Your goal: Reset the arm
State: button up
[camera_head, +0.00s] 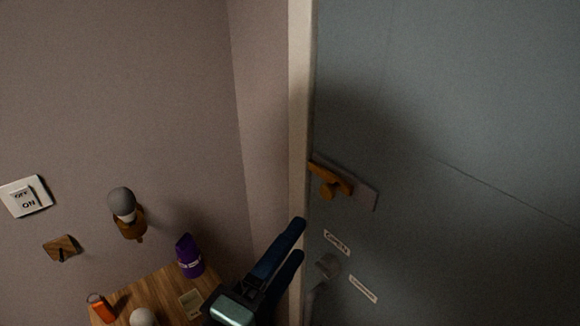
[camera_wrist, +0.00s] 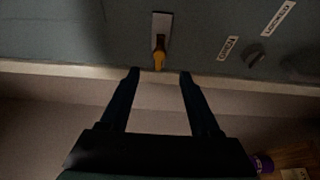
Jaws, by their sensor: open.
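My gripper (camera_head: 296,240) has two dark blue fingers and points up and right in front of the white door frame. In the wrist view my gripper (camera_wrist: 160,72) shows its two fingers spread apart with nothing between them. The blue-grey door (camera_head: 450,130) fills the right side of the head view. Its orange handle (camera_head: 330,179) sits on a grey plate, above my fingers in the picture. In the wrist view the handle (camera_wrist: 159,56) lies just beyond the gap between the fingertips and appears apart from them.
A wooden table (camera_head: 155,293) at the lower left holds a purple container (camera_head: 189,257), an orange cylinder (camera_head: 101,308) and a pale round object (camera_head: 143,317). On the wall are an ON/OFF switch (camera_head: 25,196), a bulb lamp (camera_head: 123,203) and a wooden piece (camera_head: 62,248). A grey knob (camera_head: 327,266) sits by door labels.

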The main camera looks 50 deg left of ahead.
aim_at(576, 139)
dwell(0.4)
jog(key=w+d+r+m+t+h+b, duration=0.1)
jog(key=w+d+r+m+t+b, duration=0.2)
jog(key=w+d+r+m, duration=0.3)
jog(key=w+d+r+m+t+h+b, duration=0.2)
jog(key=w+d+r+m+b, duration=0.1)
jog(key=d+r+m, duration=0.4)
jog(key=s+d+r+m+t+h+b, duration=0.2)
jog(key=d+r+m+t, duration=0.3)
jog(key=r, duration=0.8)
jog(key=s+d+m, duration=0.1)
jog(key=d+m, duration=0.2)
jog(key=d, duration=0.1)
jog(key=shift+s+d+m+h, duration=0.2)
jog(key=shift+d+m+h, duration=0.1)
jog(key=shift+d, duration=0.1)
